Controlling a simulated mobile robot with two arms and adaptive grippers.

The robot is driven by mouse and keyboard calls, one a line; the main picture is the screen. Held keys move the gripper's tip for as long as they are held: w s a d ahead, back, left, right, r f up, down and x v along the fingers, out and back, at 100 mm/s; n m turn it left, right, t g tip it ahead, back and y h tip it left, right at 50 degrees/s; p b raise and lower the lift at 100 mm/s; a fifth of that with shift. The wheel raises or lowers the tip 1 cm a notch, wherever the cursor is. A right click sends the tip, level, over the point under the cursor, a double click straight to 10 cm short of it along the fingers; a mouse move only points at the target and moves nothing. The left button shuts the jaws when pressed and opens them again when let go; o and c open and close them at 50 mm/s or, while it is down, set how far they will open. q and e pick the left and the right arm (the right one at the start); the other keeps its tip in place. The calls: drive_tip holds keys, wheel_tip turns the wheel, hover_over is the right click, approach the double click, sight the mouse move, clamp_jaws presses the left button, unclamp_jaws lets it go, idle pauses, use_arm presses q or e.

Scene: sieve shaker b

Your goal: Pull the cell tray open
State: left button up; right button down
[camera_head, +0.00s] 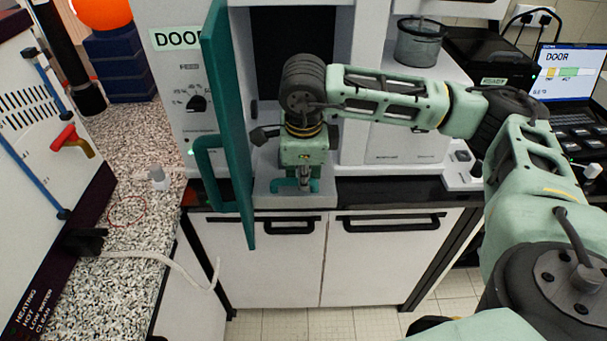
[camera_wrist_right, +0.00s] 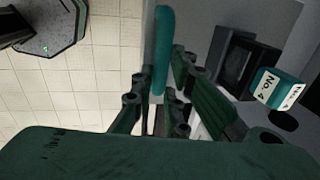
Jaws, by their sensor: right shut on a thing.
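The cell tray (camera_head: 285,201) is a grey drawer low in the white machine, below its dark chamber opening (camera_head: 288,60). A teal handle (camera_head: 280,186) is on its front. My right gripper (camera_head: 304,183) points down at this handle and is shut on it. In the right wrist view the handle (camera_wrist_right: 164,45) runs between the fingers (camera_wrist_right: 158,98). A teal block marked "No. 4" (camera_wrist_right: 278,88) shows beside the grey tray surface there. The gripper and forearm hide part of the tray, so how far it is out is hard to tell. My left gripper is not in view.
The teal door (camera_head: 225,110) stands open just left of the tray, its handle (camera_head: 205,160) facing left. White cabinets with black handles (camera_head: 292,227) are below. A speckled counter (camera_head: 120,190) is at left, and a laptop (camera_head: 568,75) at right. Floor in front is clear.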

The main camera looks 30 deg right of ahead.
drive_tip(key=c, duration=1.7)
unclamp_jaws()
drive_tip(key=shift+c, duration=0.2)
drive_tip(key=shift+r, duration=0.15)
wheel_tip(320, 180, up, 12)
drive_tip(key=s+a, duration=0.1)
drive_tip(key=s, duration=0.1)
drive_tip(key=shift+a+f, duration=0.15)
drive_tip(key=shift+f, duration=0.05)
